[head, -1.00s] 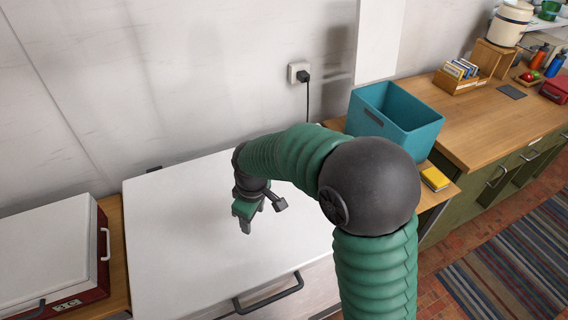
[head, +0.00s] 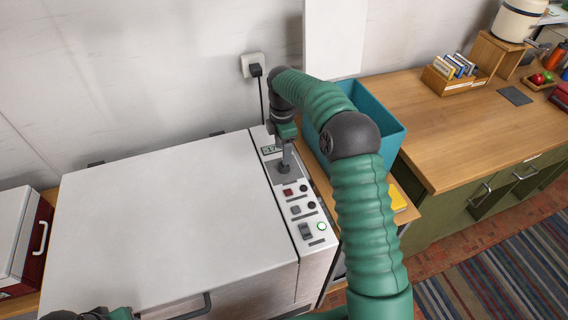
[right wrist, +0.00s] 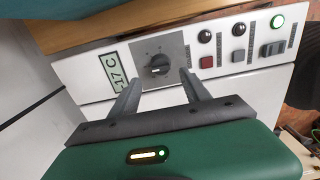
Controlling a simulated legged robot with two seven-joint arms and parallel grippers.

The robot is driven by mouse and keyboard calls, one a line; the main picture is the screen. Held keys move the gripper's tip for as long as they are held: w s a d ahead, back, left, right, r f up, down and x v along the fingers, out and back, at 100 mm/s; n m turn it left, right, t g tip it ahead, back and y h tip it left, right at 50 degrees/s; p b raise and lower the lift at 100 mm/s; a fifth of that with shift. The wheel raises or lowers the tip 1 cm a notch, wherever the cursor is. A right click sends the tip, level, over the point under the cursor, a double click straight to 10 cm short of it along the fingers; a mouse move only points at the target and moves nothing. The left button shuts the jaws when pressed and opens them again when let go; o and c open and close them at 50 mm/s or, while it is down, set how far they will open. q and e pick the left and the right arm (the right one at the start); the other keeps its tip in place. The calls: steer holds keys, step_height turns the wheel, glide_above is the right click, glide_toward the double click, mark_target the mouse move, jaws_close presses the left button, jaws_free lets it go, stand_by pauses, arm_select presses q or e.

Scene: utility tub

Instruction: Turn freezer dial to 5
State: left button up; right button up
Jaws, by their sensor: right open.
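The white chest freezer (head: 170,215) has a control panel along the right side of its top. The freezer dial (right wrist: 157,66) is a black round knob on a grey square plate, with a light pointer mark; its numbers are too small to read. My right gripper (head: 284,163) points down over the dial plate in the head view and partly hides the knob. In the right wrist view, its two fingers (right wrist: 161,84) are spread, with the dial between and just beyond their tips; contact cannot be told. My left gripper's fingers do not show.
Beside the dial, the display (right wrist: 116,66) reads -17 C. A teal bin (head: 385,120) stands close to the right, near a yellow sponge (head: 397,198). The lid is clear.

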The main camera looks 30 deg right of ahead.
step_height(320, 180, down, 6)
steer(key=shift+s+d+f, duration=0.1)
steer(key=shift+s+f, duration=0.05)
steer(key=shift+d+f, duration=0.25)
steer(key=shift+f, duration=0.05)
steer(key=shift+a+r, duration=0.15)
steer(key=shift+a, duration=0.2)
steer(key=c, duration=0.6)
steer(key=shift+d, duration=0.1)
jaws_close()
